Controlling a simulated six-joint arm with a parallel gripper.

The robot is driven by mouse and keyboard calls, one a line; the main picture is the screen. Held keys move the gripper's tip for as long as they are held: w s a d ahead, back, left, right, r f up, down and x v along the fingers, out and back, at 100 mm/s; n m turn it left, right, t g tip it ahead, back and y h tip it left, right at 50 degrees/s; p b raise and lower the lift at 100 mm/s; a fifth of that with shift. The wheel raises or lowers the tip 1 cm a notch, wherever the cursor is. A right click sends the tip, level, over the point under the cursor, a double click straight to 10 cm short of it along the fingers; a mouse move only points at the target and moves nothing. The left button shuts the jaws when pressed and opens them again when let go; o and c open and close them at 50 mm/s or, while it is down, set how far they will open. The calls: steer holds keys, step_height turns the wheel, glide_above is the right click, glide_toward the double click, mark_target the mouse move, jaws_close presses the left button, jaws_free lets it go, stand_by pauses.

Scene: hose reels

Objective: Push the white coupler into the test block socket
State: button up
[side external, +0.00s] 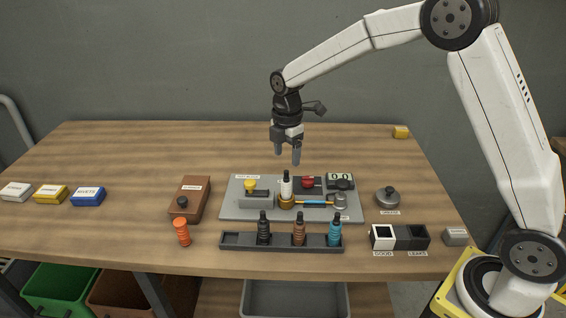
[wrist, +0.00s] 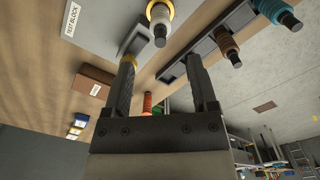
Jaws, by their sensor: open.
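The white coupler (side external: 286,186), with a black top, stands upright at the brass ring-shaped socket (side external: 286,202) on the grey test block plate (side external: 233,210). How deep it sits I cannot tell. In the wrist view the white coupler (wrist: 159,14) shows at the top, with a yellow ring around it. My gripper (side external: 287,158) is above the coupler, pointing down, apart from it. Its fingers (wrist: 161,62) are spread with nothing between them.
The plate also carries a yellow knob (side external: 250,184), a red knob (side external: 308,183) and a gauge (side external: 341,181). In front, a dark rack (side external: 281,244) holds black, brown and blue couplers. The table's back left is clear.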

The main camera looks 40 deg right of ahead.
steer(key=shift+r, duration=1.6)
steer(key=shift+s, duration=0.1)
steer(key=s+f+m+t, duration=0.1)
steer(key=s+f+m, duration=0.2)
steer(key=s+m, duration=0.6)
steer(key=s+f+m+t, duration=0.1)
steer(key=s+f+m, duration=0.2)
steer(key=s+m, duration=0.6)
steer(key=s+d, duration=0.1)
steer(key=s, duration=0.2)
steer(key=shift+f+t, duration=0.2)
steer(key=shift+t, duration=0.1)
